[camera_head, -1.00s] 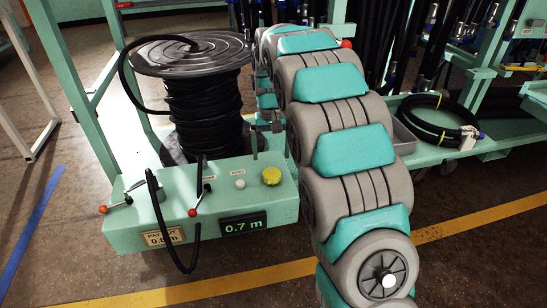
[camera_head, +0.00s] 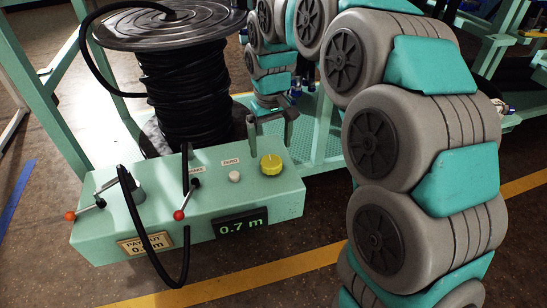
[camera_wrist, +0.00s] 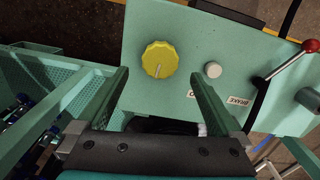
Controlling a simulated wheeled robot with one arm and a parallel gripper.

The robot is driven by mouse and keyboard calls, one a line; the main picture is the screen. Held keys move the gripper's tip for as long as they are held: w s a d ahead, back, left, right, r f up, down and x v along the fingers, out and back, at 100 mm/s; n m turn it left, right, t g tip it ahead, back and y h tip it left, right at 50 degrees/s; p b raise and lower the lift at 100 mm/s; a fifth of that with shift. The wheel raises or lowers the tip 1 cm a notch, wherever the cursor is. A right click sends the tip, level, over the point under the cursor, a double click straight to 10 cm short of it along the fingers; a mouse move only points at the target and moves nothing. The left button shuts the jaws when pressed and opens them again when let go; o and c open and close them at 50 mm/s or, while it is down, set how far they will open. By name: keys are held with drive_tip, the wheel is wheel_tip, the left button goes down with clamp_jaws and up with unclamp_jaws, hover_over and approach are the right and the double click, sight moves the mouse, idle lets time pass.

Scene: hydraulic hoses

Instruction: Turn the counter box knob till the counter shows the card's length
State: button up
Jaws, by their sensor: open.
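The yellow knob (camera_head: 271,164) stands on top of the green counter box (camera_head: 215,203), near its right end. The counter display (camera_head: 240,224) on the front reads 0.7 m. The card (camera_head: 146,244) left of it says PAY OUT and a length in metres; a hanging black hose crosses it, and the digit is hard to read. My gripper (camera_head: 270,142) is open and empty, just behind the knob and seemingly above the box's back edge. In the wrist view the knob (camera_wrist: 160,59) shows beyond and between the spread fingertips (camera_wrist: 160,74), with its pointer mark towards me.
A white ZERO button (camera_head: 234,176) sits left of the knob. Red-tipped levers (camera_head: 179,214) and a black hose (camera_head: 133,205) stand further left. A large hose reel (camera_head: 185,85) rises behind the box. The floor in front is clear.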

sight(271, 161)
wheel_tip(271, 161, down, 6)
drive_tip(key=shift+r, duration=0.25)
drive_tip(key=shift+c, duration=0.2)
drive_tip(key=c, duration=1.3)
drive_tip(key=shift+s+r+n+p, duration=0.1)
drive_tip(key=shift+r+n+p, duration=0.15)
drive_tip(key=shift+n, duration=0.25)
drive_tip(key=shift+f, duration=0.2)
drive_tip(key=shift+n+p, duration=0.5)
drive_tip(key=shift+n, duration=0.6)
drive_tip(key=o, duration=1.3)
